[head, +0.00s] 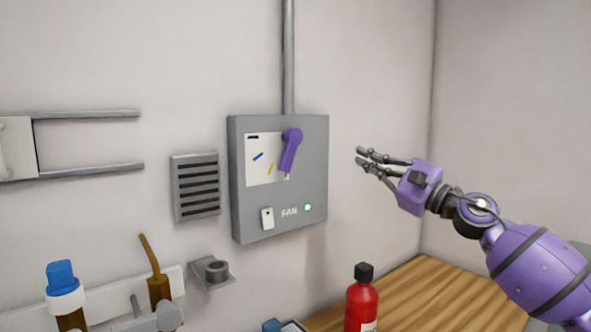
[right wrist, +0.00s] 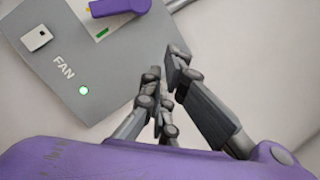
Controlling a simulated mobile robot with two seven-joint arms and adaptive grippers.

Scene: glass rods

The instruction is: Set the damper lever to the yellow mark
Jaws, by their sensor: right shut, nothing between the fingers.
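The damper lever (head: 290,150) is purple and sits on a grey fan box (head: 310,190) on the wall. It hangs from its pivot, pointing down and slightly left. My right gripper (head: 359,155) is shut and empty, right of the box, apart from the lever. My left gripper is out of view.
The box has a white switch (head: 267,218) and a lit green lamp (head: 307,208). A vent (head: 196,186) and a grey ring holder (head: 213,271) are left of it. A red bottle (head: 361,305) stands below, by the wooden top (head: 420,290). The wall right of the box is clear.

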